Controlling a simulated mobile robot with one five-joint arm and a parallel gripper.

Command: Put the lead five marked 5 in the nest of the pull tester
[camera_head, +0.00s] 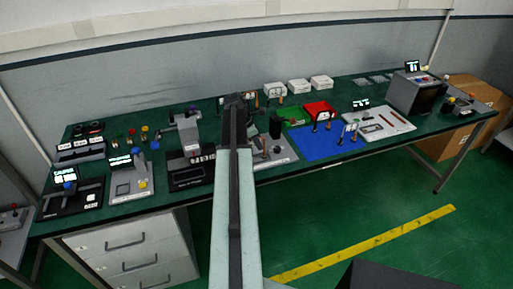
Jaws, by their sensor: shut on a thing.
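My arm reaches up the middle of the view, and my gripper (236,98) is at its far end over the bench. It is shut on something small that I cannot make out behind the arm. Small upright parts with orange and white ends stand on the blue mat (305,147) and by the red tray (318,107). They may be leads, but no number 5 is readable. I cannot tell which device is the pull tester. Left of my arm are a grey column device (188,128) and a grey device with a lit screen (121,161).
The green bench (345,90) runs across the view. White boxes (298,86) stand at the back. A white board (382,128) with tools lies right of the blue mat, and a grey microwave-like box (415,92) stands farther right. Another screen device (64,175) is far left.

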